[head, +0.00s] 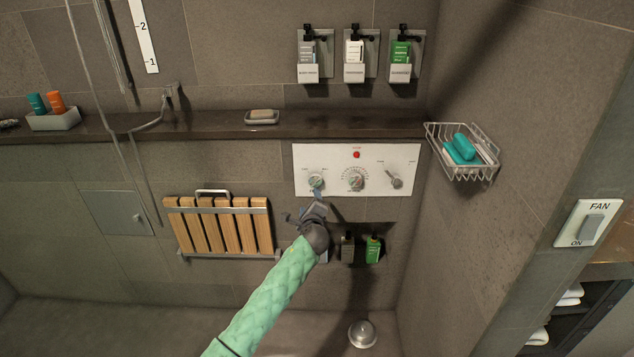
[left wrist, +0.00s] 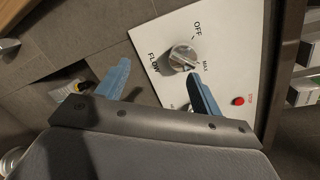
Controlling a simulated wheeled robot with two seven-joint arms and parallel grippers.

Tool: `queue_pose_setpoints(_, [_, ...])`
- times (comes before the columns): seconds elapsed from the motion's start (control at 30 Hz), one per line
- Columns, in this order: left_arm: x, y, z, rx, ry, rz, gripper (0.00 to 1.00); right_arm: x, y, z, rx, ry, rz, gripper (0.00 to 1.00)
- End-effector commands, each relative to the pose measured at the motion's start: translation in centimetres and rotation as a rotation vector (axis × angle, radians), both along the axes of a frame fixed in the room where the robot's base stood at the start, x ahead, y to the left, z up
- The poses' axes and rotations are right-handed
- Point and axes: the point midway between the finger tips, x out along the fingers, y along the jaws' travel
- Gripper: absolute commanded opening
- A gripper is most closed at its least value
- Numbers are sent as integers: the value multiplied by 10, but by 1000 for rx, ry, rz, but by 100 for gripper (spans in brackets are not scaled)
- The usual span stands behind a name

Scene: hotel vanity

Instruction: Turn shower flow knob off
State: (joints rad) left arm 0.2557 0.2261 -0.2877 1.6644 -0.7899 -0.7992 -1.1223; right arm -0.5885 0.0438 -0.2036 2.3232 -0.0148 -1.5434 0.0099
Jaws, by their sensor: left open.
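The white shower control panel (head: 420,155) is on the wall. Its left knob (head: 316,181) is the flow knob. In the left wrist view the flow knob (left wrist: 183,56) is a round metal knob with a raised grip, with FLOW, OFF and MAX printed around it. I cannot tell its exact setting. My left gripper (head: 317,197) is just below and in front of this knob. In the left wrist view its blue fingers (left wrist: 158,68) are spread wide and hold nothing. The knob lies beyond the fingertips, closer to the right-hand finger. My right gripper is out of view.
The panel also has a middle dial (head: 356,179), a right lever knob (head: 396,180) and a red button (head: 356,155). A dark ledge (head: 350,127) runs above. A folded wooden seat (head: 218,228) is at left, a wire basket (head: 462,152) at right.

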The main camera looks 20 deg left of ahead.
Motion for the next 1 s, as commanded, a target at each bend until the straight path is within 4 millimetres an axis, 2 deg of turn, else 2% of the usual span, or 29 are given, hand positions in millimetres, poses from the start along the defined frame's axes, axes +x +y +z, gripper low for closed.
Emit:
queue_pose_setpoints(0.2, [7,-8,12,465,59,-99,66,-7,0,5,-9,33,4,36])
queue_pose_setpoints(0.4, [9,-15,18,705,109,-145,66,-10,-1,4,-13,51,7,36])
queue_pose_setpoints(0.67, [17,-13,19,777,136,-148,66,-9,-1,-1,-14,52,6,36])
queue_pose_setpoints(1.0, [62,0,19,772,136,-147,66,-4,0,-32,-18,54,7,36])
